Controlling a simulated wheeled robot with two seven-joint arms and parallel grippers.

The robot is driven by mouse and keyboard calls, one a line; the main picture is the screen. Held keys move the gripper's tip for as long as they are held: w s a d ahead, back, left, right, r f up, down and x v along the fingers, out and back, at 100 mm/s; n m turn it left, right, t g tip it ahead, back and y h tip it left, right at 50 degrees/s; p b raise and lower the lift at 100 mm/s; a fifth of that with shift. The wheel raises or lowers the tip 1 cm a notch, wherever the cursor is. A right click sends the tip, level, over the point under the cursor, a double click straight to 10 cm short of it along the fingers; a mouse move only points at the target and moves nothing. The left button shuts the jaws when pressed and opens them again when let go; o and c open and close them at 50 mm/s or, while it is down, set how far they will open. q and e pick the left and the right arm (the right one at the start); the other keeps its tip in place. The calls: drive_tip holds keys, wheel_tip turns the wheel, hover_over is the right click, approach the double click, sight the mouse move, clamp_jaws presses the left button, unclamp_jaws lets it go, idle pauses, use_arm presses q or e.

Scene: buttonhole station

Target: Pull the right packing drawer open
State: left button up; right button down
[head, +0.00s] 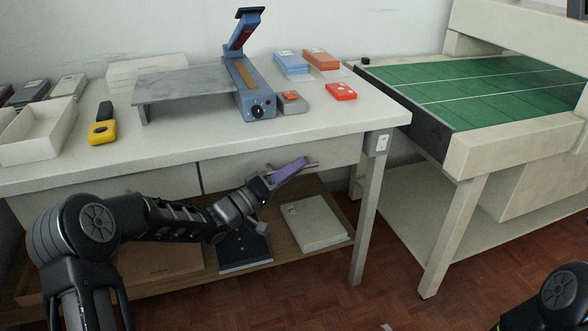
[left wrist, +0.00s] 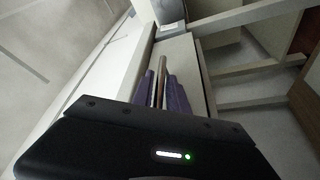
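The right packing drawer (head: 225,174) is a pale front under the right half of the table, and it looks closed. Its thin bar handle (head: 312,166) shows beside my left gripper (head: 296,168), which has purple fingers and reaches up to the drawer from the left. In the left wrist view the purple fingers (left wrist: 164,92) lie close on both sides of the bar, so the gripper appears shut on the handle. Part of the drawer front is hidden behind the gripper. My right gripper is not in view; only part of my right arm shows at the lower right.
The table (head: 330,121) carries a blue press (head: 252,92), a yellow-black tool (head: 102,125), a white tray (head: 38,138) and small boxes. A lower shelf holds a pale box (head: 314,222). A table leg (head: 368,205) stands right of the drawer. A green-topped conveyor (head: 480,88) is farther right.

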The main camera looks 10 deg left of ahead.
use_arm(q)
clamp_jaws()
idle(1.0)
